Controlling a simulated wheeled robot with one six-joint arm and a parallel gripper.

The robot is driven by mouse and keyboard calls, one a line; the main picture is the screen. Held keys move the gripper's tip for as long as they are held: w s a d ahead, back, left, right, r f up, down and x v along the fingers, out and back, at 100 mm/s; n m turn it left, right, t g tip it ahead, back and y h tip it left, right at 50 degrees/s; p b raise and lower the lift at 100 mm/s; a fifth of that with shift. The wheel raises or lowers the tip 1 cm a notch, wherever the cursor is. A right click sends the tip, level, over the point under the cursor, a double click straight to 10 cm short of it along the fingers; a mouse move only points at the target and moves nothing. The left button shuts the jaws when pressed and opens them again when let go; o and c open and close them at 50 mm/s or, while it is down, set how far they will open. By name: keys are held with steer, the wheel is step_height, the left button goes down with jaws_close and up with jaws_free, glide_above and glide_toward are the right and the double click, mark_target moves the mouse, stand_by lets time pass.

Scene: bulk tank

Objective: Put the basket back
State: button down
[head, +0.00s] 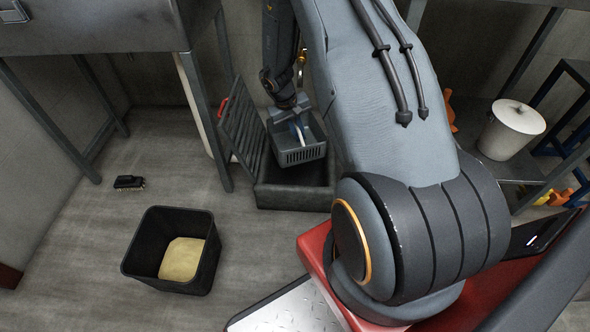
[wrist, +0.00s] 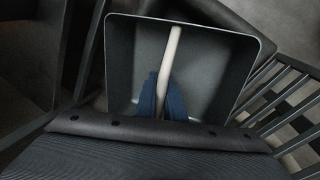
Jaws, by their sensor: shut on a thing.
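A small grey basket (head: 303,155) with slots in its side hangs from my gripper (head: 297,124). In the wrist view, the blue fingers of my gripper (wrist: 161,100) are shut on the pale handle (wrist: 172,52) across the empty basket (wrist: 215,65). In the head view the basket overlaps the opening of a dark grey open box (head: 292,197) on the floor. I cannot tell whether its bottom is above the rim or inside. The box's slatted grate (head: 242,125) stands raised at its left. The inside of the box is mostly hidden.
A black bin (head: 140,254) with a tan bottom stands on the floor at front left, with a dark brush (head: 130,183) behind it. A metal table (head: 100,30) with legs is at upper left. A white lidded bucket (head: 510,130) stands on a shelf at right.

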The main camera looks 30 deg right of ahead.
mark_target(292, 147)
steer(key=f+b, duration=0.2)
steer(key=f, duration=0.4)
steer(key=f+b, duration=0.3)
steer(key=f, duration=0.2)
steer(key=f+b, duration=0.2)
steer(key=f, duration=0.4)
steer(key=shift+d+f, duration=0.25)
steer(key=shift+f, duration=0.05)
steer(key=c, duration=2.3)
jaws_free()
steer(key=shift+f, duration=0.1)
steer(key=o, duration=0.4)
steer(key=shift+o, duration=0.2)
steer(key=p+v, duration=0.5)
steer(key=v, duration=0.7)
